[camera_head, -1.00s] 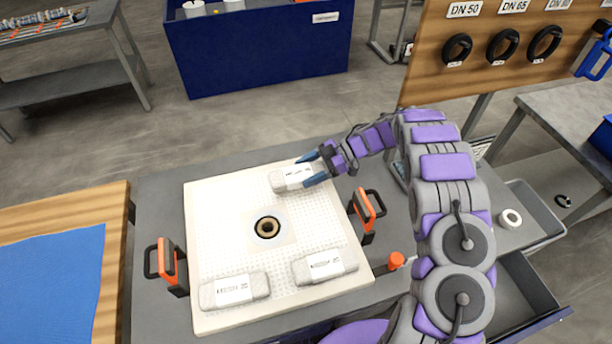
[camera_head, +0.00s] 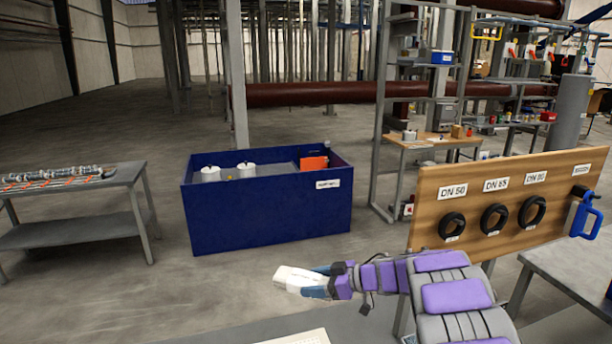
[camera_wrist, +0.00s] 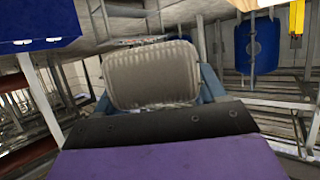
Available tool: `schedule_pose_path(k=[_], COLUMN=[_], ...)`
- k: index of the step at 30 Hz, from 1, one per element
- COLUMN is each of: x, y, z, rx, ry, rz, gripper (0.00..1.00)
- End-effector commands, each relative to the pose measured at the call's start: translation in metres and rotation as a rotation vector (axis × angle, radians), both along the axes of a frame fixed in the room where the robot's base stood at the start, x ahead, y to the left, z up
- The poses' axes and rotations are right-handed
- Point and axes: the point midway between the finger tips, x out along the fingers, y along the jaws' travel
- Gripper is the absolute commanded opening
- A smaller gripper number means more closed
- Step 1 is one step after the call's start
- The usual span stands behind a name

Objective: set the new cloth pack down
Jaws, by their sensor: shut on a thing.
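My gripper (camera_head: 322,282) is shut on a white cloth pack (camera_head: 295,278), with its blue fingers on the pack's sides. In the wrist view the pack (camera_wrist: 153,75) shows end-on as a grey ribbed block between the fingers. The pack is in the air, clear of any surface. The white perforated plate (camera_head: 305,338) shows only as a sliver at the bottom edge of the head view. The rest of the plate is out of view.
A dark blue bin (camera_head: 265,210) with white rolls and an orange item stands ahead. A grey table (camera_head: 85,210) is at left. A wooden board (camera_head: 470,235) with labelled black rings stands at right. Open floor lies between the bin and left table.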

Motion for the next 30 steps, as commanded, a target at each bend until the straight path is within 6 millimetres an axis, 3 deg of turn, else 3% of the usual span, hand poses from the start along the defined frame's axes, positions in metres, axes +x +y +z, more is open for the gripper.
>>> schedule_pose_path(k=[7, 14, 21, 30], x=[0.011, -0.001, -0.031, -0.049], y=[-0.030, -0.066, -0.099, -0.112], z=[0.047, 0.075, 0.083, 0.079], rx=[0.001, 0.002, 0.000, -0.004], ry=[-0.001, 0.002, 0.006, 0.005], rz=[-0.300, -0.573, -0.807, -0.913], gripper=[0.37, 0.37, 0.37, 0.37])
